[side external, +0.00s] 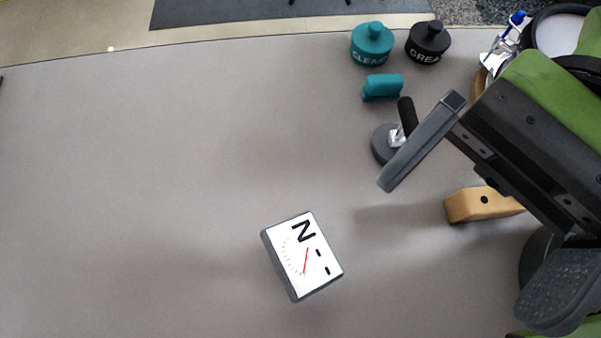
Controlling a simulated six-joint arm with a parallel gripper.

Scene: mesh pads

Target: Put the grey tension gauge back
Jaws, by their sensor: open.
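A wooden block (482,204) lies partly under my gripper. A grey disc with a black handle (381,150) is close to one finger. A small teal piece (382,87), a teal bottle (372,45) and a black bottle (428,43) stand behind. The table's left half is clear.

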